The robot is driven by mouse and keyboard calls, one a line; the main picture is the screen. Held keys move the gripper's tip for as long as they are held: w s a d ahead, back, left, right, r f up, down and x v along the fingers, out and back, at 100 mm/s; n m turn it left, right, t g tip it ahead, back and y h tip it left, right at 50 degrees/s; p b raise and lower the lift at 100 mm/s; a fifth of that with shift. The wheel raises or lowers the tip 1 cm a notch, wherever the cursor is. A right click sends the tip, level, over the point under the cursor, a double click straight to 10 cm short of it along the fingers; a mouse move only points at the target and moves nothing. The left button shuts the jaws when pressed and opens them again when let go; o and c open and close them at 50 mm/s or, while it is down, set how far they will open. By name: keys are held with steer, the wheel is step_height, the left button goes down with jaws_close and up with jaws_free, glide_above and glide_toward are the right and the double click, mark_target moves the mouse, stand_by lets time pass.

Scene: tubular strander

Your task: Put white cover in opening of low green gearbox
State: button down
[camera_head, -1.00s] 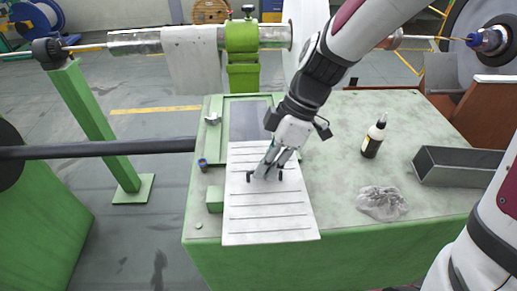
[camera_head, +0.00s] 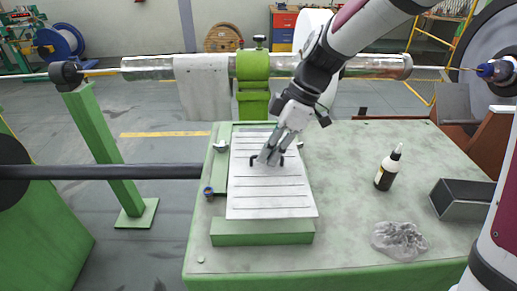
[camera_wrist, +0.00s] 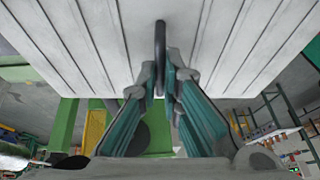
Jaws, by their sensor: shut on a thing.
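The white cover (camera_head: 270,200) is a flat slatted panel with a black handle (camera_head: 282,161). It lies over the low green gearbox (camera_head: 262,232) on the table and hides its opening. The gearbox's front part shows below the cover's near edge, and its left side and back rim also show. The cover's near right corner reaches slightly past the gearbox's right side. I cannot tell whether it sits in the opening or hovers above it.
A horizontal shaft with a green clamp (camera_head: 252,85) runs behind. A small blue-rimmed part (camera_head: 208,192) lies left of the cover.

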steer(key=w+a+t+b, duration=0.1)
steer(key=w+a+b, duration=0.1)
steer(key=w, duration=1.5)
steer(key=shift+d+f+p, duration=0.2)
steer(key=shift+f+p, duration=0.55)
steer(key=shift+f, duration=3.9)
steer(key=shift+f, duration=0.15)
steer(key=c, duration=1.8)
jaws_free()
steer(key=shift+o, duration=0.2)
